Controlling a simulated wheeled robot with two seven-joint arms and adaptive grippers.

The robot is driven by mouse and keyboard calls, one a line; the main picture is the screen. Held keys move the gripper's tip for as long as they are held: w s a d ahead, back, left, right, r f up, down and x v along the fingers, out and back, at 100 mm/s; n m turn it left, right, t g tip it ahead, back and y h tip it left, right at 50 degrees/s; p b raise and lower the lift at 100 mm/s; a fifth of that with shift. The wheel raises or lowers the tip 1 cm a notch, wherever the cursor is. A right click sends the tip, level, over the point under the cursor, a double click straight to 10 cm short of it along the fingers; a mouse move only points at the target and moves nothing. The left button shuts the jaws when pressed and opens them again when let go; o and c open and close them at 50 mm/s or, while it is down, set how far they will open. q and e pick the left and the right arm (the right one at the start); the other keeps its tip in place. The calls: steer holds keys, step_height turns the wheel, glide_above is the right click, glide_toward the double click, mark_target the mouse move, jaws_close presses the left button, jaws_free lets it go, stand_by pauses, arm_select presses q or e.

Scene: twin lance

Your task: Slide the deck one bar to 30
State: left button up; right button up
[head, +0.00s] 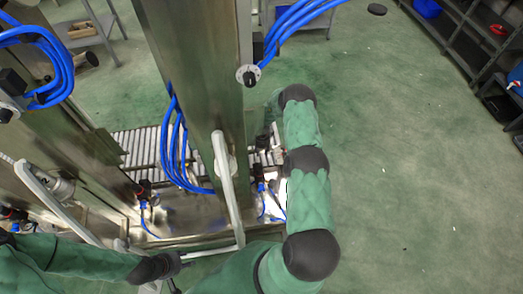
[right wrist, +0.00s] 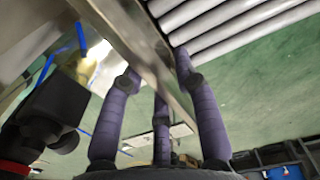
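I cannot tell for certain which part is the deck one bar, and I see no readable scale or 30 mark. A metal rail (right wrist: 135,35) runs diagonally beside the rollers in the right wrist view. My right gripper (right wrist: 157,78) has its fingers spread, with the rail passing across the space between them; contact is unclear. In the head view my right arm hides that gripper beside the machine. My left gripper (head: 182,262) is at the lower end of a pale bent handle (head: 228,195); its fingers are too small to tell whether they grip it.
A roller conveyor (head: 140,147) passes behind the steel column (head: 200,80). Blue hoses (head: 172,150) hang at the column, with black fittings close by. Shelves (head: 480,45) stand at the far right. The green floor (head: 410,180) right of my right arm is mostly clear.

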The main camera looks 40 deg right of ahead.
jaws_close()
steer(key=shift+w+d, duration=0.1)
steer(key=shift+w, duration=0.05)
steer(key=shift+w+d+b, duration=0.25)
steer(key=shift+w+b, duration=0.15)
steer(key=shift+w, duration=0.05)
steer(key=o, duration=0.6)
jaws_free()
steer(key=shift+r, duration=0.15)
